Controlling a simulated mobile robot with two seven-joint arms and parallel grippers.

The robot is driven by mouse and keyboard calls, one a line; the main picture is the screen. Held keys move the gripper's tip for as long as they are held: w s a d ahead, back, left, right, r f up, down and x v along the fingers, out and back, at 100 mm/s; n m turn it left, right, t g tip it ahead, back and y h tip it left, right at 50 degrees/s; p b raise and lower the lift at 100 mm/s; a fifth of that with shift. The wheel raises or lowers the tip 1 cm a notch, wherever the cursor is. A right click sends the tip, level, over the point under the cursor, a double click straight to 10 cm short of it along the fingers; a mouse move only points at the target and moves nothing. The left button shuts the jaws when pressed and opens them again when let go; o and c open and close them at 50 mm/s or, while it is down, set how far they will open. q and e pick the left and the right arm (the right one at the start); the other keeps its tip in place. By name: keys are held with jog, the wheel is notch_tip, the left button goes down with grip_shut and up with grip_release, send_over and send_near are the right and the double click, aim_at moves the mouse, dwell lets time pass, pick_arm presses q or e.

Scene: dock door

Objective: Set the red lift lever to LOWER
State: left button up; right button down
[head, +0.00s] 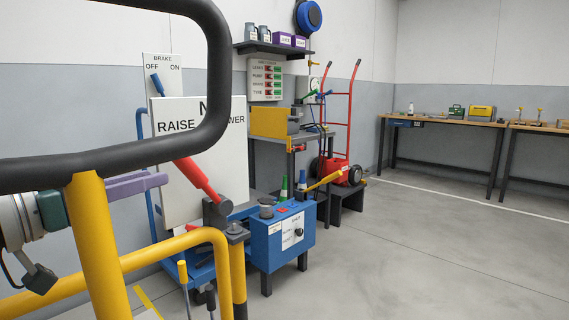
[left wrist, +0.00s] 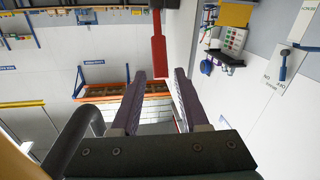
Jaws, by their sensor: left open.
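The red lift lever (head: 200,182) rises from a dark pivot and leans up and left, toward the word RAISE on its white sign plate (head: 205,155). The plate also reads N and, partly covered, LOWER. My left gripper (head: 166,182) is open, its purple fingers just left of the lever's upper end; the black bar hides part of the view around it. In the left wrist view the lever (left wrist: 158,50) hangs from the top, its end appearing between the open fingertips (left wrist: 160,73). Whether they touch it I cannot tell. My right gripper is out of view.
A thick black bar (head: 120,165) and yellow rails (head: 95,235) stand close in front. A blue brake lever (head: 157,86) sits behind, toward OFF. A blue box (head: 282,240) stands right of the lever's pivot. The floor at right is clear.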

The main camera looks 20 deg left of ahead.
aim_at(189, 167)
pick_arm(q)
jog(key=shift+b+x, duration=0.9)
jog(key=shift+x, duration=3.35)
grip_shut()
